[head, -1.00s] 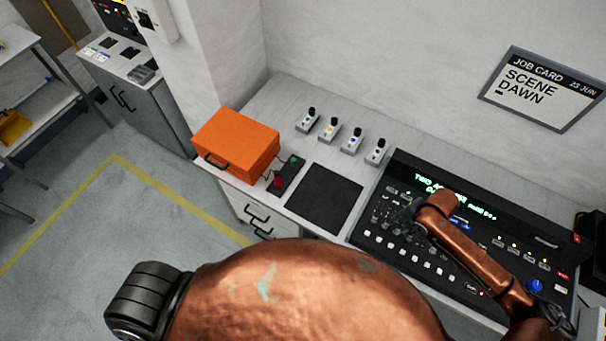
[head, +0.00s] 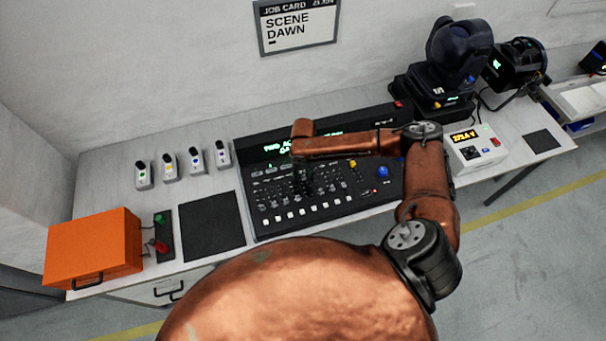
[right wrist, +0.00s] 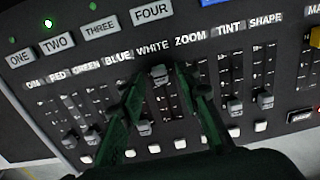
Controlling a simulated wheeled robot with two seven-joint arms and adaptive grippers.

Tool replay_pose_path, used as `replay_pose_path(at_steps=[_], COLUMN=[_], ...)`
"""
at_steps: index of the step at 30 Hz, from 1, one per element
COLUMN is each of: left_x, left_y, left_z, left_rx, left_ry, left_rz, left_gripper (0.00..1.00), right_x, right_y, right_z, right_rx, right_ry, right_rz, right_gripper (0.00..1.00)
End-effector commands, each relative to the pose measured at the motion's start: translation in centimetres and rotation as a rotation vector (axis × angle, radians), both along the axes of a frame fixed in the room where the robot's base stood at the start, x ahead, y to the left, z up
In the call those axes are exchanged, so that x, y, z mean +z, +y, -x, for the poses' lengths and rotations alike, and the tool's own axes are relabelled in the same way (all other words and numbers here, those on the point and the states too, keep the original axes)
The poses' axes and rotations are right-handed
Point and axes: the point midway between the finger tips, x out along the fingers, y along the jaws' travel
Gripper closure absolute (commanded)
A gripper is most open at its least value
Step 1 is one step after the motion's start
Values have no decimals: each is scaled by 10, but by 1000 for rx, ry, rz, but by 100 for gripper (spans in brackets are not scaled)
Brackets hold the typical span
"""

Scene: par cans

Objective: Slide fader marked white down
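The black lighting console (head: 262,225) lies on the bench. In the right wrist view, the fader marked white (right wrist: 158,74) has a grey cap near the upper end of its slot, just below the WHITE label (right wrist: 153,49). My right gripper (right wrist: 160,78) is open over the fader bank, with one dark green finger on each side of the white fader's cap. I cannot tell whether either finger touches the cap. In the head view, the right gripper (head: 304,182) points down at the console and is dark and hard to make out. My left gripper is not in view.
Neighbouring fader caps sit close by, including blue's (right wrist: 145,128) near the left finger and shape's (right wrist: 265,100) farther right. Buttons such as FOUR (right wrist: 152,12) lie above. An orange case (head: 92,247) stands at left; moving-head lights (head: 458,52) stand at right.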

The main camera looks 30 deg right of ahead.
Motion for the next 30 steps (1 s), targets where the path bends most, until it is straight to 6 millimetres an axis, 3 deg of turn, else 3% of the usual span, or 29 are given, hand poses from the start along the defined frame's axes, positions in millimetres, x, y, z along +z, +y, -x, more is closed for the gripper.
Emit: replay_pose_path(at_steps=[11, 24, 30], left_x=[0, 0, 0], left_y=[0, -1, -1], left_z=[0, 0, 0], left_rx=[0, 0, 0], left_ry=[0, 0, -1], left_rz=[0, 1, 0], left_gripper=[67, 67, 67], right_x=[-7, -7, -7], right_y=[0, 0, 0], right_z=[0, 0, 0], right_rx=[0, 0, 0], right_ry=[0, 0, 0], right_rz=[0, 0, 0], right_gripper=[70, 100, 100])
